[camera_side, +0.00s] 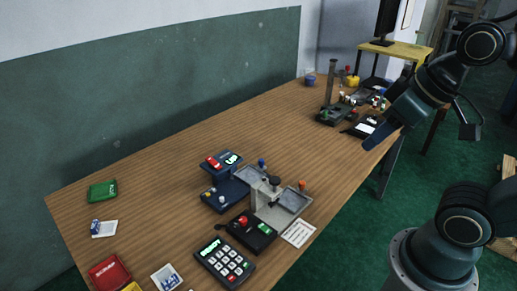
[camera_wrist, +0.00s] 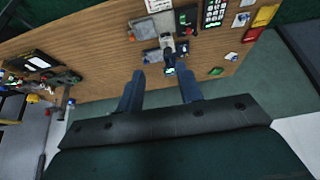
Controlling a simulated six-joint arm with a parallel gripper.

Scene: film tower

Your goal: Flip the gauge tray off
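A grey stand (camera_side: 268,204) near the middle of the table carries two shallow grey trays, one with a blue knob (camera_side: 262,163) and one with an orange knob (camera_side: 302,185). I cannot tell which tray or switch is the gauge tray's.
A black box (camera_side: 250,236) with a red knob and green switch, and a keypad (camera_side: 225,263), stand in front. A green packet (camera_side: 103,190), cards and a red box (camera_side: 109,273) lie at left. Cluttered equipment (camera_side: 333,110) fills the far end. The table between is clear.

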